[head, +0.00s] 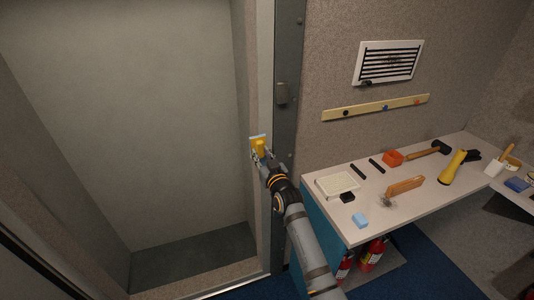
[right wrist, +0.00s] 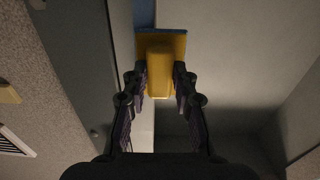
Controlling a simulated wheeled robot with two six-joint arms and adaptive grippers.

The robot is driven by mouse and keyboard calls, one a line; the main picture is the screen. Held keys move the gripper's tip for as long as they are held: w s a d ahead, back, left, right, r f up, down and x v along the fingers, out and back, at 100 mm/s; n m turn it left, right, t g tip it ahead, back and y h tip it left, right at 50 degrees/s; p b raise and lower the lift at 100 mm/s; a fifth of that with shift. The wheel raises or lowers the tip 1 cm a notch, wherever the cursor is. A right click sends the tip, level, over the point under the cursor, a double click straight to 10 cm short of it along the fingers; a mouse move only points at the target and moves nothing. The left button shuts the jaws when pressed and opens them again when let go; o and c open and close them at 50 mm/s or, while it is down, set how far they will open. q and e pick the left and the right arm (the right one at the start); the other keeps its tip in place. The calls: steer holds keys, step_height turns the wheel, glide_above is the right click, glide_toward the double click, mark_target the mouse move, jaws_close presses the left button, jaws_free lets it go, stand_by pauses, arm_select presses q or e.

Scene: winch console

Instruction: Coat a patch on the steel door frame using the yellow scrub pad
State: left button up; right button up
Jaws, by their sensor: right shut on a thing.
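My right gripper (head: 261,159) is shut on the yellow scrub pad (head: 259,147) and holds it up at the door frame. In the right wrist view the pad (right wrist: 160,72) sits between both fingers of the gripper (right wrist: 159,85), with its wide plate facing away from me. The steel door frame (head: 287,130) is a dark grey upright, with a pale strip (head: 265,60) to its left. The pad is in front of the pale strip. A bluish patch (right wrist: 145,14) shows just beyond the pad. I cannot tell whether the pad touches the surface. My left gripper is not in view.
Fire extinguishers (head: 371,254) stand below. The recess (head: 150,120) left of the frame is empty.

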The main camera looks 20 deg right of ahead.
mark_target(262, 142)
steer(key=shift+r+p, duration=1.35)
steer(key=shift+f, duration=0.1)
steer(key=shift+d, duration=2.05)
steer(key=shift+r+p, duration=1.15)
steer(key=shift+r, duration=0.25)
steer(key=shift+a+p, duration=0.3)
steer(key=shift+a, duration=1.8)
